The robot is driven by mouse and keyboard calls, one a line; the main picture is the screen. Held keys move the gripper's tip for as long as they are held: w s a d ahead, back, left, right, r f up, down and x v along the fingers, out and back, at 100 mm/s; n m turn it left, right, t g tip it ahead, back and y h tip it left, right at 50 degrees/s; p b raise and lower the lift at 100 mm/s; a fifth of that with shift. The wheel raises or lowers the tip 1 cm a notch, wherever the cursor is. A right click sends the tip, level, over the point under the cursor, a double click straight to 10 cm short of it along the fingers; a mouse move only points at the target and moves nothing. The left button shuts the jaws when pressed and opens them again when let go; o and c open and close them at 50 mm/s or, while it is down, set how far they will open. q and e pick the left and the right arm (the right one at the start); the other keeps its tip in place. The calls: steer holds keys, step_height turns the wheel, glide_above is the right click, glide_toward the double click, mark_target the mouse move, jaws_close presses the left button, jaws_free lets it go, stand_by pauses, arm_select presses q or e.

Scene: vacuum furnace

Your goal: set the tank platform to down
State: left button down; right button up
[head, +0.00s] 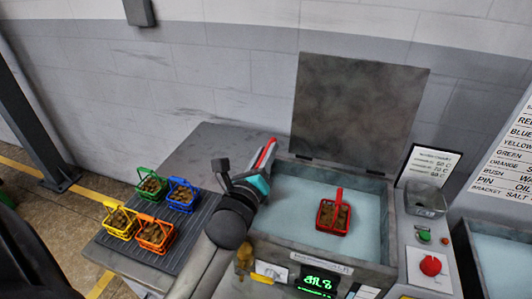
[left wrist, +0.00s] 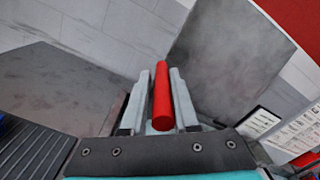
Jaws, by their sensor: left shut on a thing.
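The tank (head: 290,210) holds pale blue liquid, and its lid (head: 355,110) stands open at the back. A red basket (head: 333,217) of brown parts sits in it, upright. The platform itself cannot be made out under the basket. My left gripper (head: 265,157) is at the tank's left edge, shut on a red bar-shaped handle. In the left wrist view the red handle (left wrist: 162,100) lies between the two grey fingers of the gripper (left wrist: 161,78). What the handle is fixed to is hidden. My right gripper is not in view.
Green (head: 150,186), blue (head: 181,195), yellow (head: 120,221) and orange (head: 155,234) baskets stand on a ribbed dark tray (head: 200,255) at left. A control panel with a red knob (head: 430,265) and a green lit display (head: 316,281) are at the tank's front and right.

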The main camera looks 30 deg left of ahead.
arm_select(q)
steer(key=shift+d, duration=0.2)
step_height(320, 180, down, 4)
steer(key=shift+r+b, duration=0.15)
steer(key=shift+b, duration=0.9)
steer(key=c, duration=0.8)
jaws_free()
steer(key=shift+d, duration=0.1)
steer(key=shift+o, duration=0.2)
steer(key=shift+s, duration=0.15)
